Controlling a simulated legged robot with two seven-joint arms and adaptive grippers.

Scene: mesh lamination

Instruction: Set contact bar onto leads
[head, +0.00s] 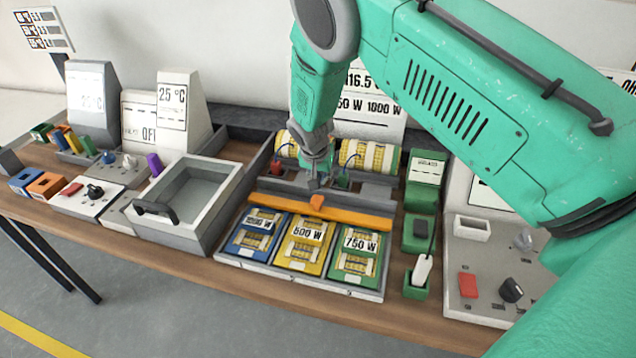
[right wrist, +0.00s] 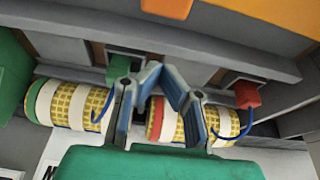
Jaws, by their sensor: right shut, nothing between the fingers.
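The contact bar (head: 342,219) is a long orange bar with an orange knob (head: 317,201). It lies across the grey fixture tray, just behind three labelled panels. Its edge and knob also show at the top of the right wrist view (right wrist: 270,22). The leads are thin blue wires, with a red block (head: 277,167) and a green block (head: 343,178) near the rolls; the red block also shows in the right wrist view (right wrist: 247,95). My right gripper (head: 314,183) is shut and empty, behind the knob and between the blocks. My left gripper is out of view.
Two yellow mesh rolls (head: 368,156) lie behind the blocks. Blue, yellow and green panels (head: 304,243) fill the tray front. A grey basin (head: 190,200) stands left. A green holder (head: 416,284) and a grey control box (head: 470,262) stand right.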

